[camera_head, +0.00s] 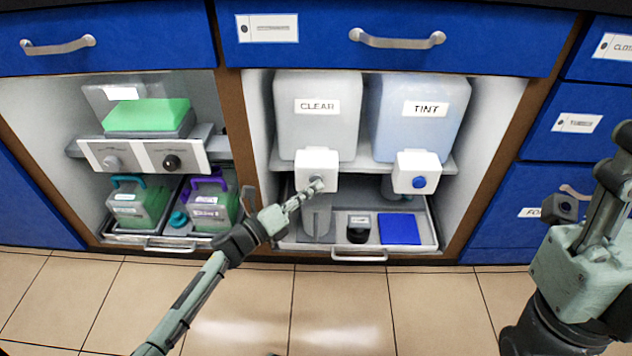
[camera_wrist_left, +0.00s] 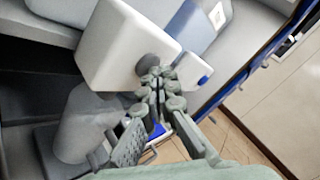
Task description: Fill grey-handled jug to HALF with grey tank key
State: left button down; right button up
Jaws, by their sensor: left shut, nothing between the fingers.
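The CLEAR tank (camera_head: 317,125) has a white tap box (camera_head: 316,160) with a round grey key, seen in the left wrist view (camera_wrist_left: 149,62). My left gripper (camera_head: 313,188) is shut and empty, its fingertips at the key; the left wrist view shows them touching or almost touching its face (camera_wrist_left: 158,76). A clear jug (camera_head: 316,219) stands below this box; it also shows in the left wrist view (camera_wrist_left: 84,125). Its handle and any liquid level are hard to make out. My right gripper (camera_head: 608,185) is at the right edge, partly cut off; its jaws are unclear.
The TINT tank (camera_head: 420,118) beside it has a white box with a blue key (camera_head: 419,182). A pull-out tray (camera_head: 430,240) below holds a dark item (camera_head: 358,230) and a blue pad (camera_head: 400,229). The left bay holds two green-filled jugs with teal (camera_head: 128,181) and purple (camera_head: 205,184) handles.

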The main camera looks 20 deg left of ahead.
pick_arm(q)
jog(key=shift+s, duration=0.1)
dwell(0.5)
jog(key=shift+s+d, duration=0.25)
jog(key=shift+s, duration=0.55)
jog(key=shift+s+p, duration=0.1)
jog(key=shift+p, duration=0.2)
jog(key=s, duration=0.2)
jog(key=s+d+p, duration=0.1)
jog(key=s, duration=0.1)
jog(key=shift+s+d, duration=0.2)
jog(key=shift+s, duration=0.15)
